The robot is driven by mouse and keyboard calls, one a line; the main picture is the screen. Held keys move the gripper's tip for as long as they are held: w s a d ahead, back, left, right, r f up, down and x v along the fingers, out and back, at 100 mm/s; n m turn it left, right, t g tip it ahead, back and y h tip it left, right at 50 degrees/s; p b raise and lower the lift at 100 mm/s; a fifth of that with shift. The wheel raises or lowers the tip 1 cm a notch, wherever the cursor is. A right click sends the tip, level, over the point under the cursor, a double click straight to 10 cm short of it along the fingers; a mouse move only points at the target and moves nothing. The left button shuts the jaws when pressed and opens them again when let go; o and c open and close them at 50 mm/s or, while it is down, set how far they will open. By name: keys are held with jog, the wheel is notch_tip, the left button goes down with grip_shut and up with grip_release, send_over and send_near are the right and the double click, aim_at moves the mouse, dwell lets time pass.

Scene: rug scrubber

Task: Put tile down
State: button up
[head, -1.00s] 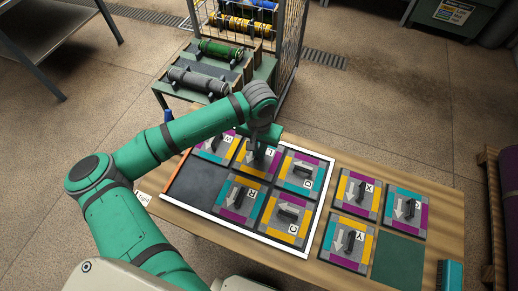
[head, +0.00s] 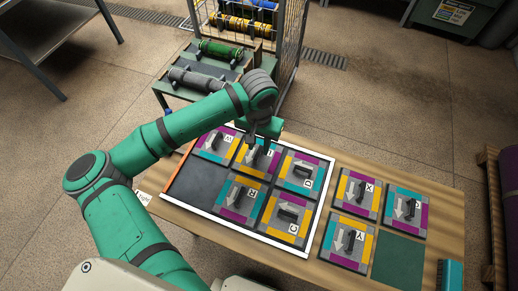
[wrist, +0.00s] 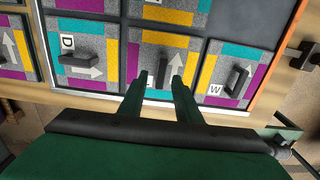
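The L tile (head: 246,161) lies flat in the back row of the white-edged frame (head: 322,208), between the W tile (head: 213,145) and the D tile (head: 300,172). It has purple, yellow and teal edges, a grey arrow and a black handle. My gripper (head: 262,142) is above the L tile. In the wrist view, its two green fingers (wrist: 161,78) are apart, and the L tile's handle (wrist: 163,68) shows between and beyond their tips. My gripper holds nothing. The R tile (head: 240,198) and C tile (head: 284,214) lie in the front row.
A bare dark cell (head: 197,188) is at the frame's front left. Right of the frame lie the X tile (head: 355,193), the Y tile (head: 346,243), another tile (head: 405,212) and a bare green square (head: 397,262). A rack with rollers (head: 205,80) stands behind the table.

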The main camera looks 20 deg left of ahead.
aim_at(259, 153)
notch_tip(259, 153, up, 9)
dwell(0.3)
jog(key=shift+f, duration=0.15)
dwell(0.4)
